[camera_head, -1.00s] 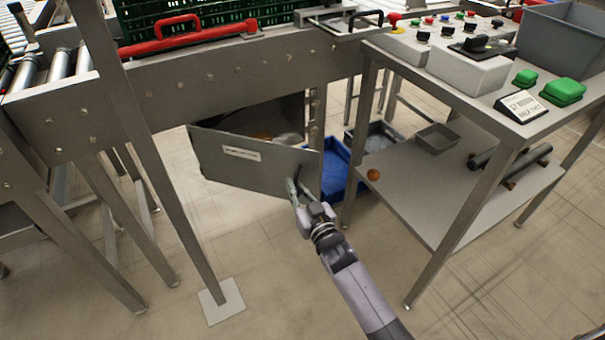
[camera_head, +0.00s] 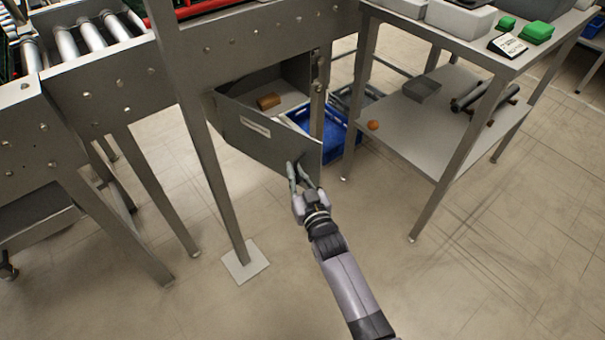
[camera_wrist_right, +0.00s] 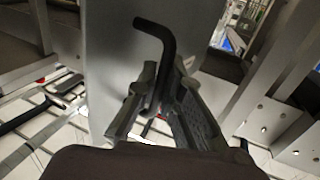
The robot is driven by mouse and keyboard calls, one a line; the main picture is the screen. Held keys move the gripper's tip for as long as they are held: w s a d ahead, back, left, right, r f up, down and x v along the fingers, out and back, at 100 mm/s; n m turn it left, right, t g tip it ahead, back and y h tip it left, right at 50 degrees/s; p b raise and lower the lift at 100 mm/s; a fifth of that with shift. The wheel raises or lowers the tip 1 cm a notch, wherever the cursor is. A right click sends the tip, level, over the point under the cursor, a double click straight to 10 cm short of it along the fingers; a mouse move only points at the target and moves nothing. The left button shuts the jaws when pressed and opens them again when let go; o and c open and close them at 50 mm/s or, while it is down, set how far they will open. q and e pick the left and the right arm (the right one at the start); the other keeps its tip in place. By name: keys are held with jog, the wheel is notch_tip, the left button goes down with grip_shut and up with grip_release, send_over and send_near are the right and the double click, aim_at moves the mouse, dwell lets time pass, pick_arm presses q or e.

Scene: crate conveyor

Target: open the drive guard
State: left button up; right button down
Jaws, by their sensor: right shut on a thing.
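The drive guard (camera_head: 262,137) is a grey metal panel with a white label, hanging under the conveyor frame. It stands swung out at an angle, with its right edge away from the frame, and an open compartment shows behind it. My right gripper (camera_head: 298,172) is at the panel's right end, shut on the guard's handle. In the right wrist view the handle (camera_wrist_right: 160,35) is a dark bent bar, and the gripper's fingers (camera_wrist_right: 160,100) close around its lower part. The panel (camera_wrist_right: 110,60) fills the area behind it. My left gripper is not in view.
A brown block (camera_head: 268,101) lies in the compartment. A blue crate (camera_head: 333,128) stands on the floor behind the guard. A conveyor leg (camera_head: 210,170) stands left. The front floor is clear.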

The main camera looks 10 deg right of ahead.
jog(key=shift+a+r, duration=0.1)
dwell(0.3)
jog(key=c, duration=1.7)
grip_release()
jog(key=v, duration=1.2)
